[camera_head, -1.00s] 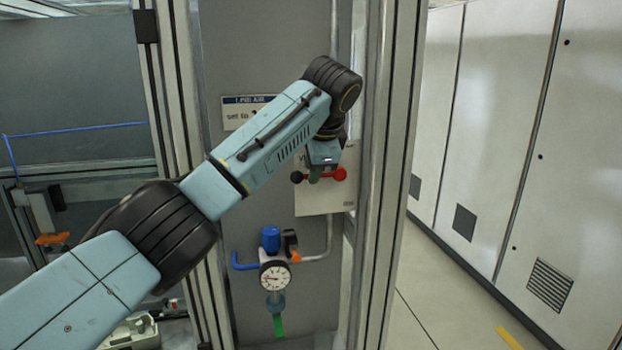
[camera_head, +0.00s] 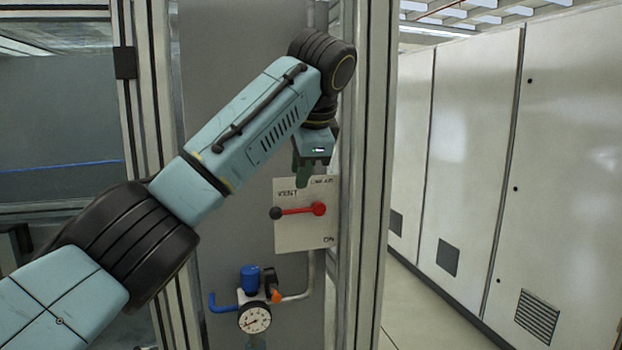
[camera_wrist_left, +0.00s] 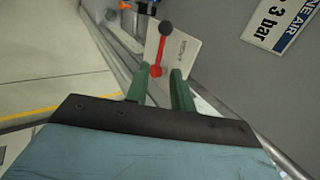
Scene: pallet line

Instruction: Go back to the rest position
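My left gripper (camera_head: 304,184) is in front of the grey panel, just above the valve lever. In the left wrist view its two green fingers (camera_wrist_left: 158,80) stand apart with nothing held between them. The red lever (camera_head: 298,211) lies nearly horizontal on a white plate (camera_head: 305,238) marked VENT, with a black ball at its left and a red hub at its right. The lever also shows in the left wrist view (camera_wrist_left: 161,50), beyond the fingertips. The fingers look clear of it. My right gripper is not in view.
A pressure gauge (camera_head: 255,318) with a blue knob (camera_head: 250,279) is mounted below the plate. A metal post (camera_head: 362,180) stands just right of the panel. White cabinets (camera_head: 475,150) line the right side, with open floor before them. A 3 bar sign (camera_wrist_left: 283,22) is on the panel.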

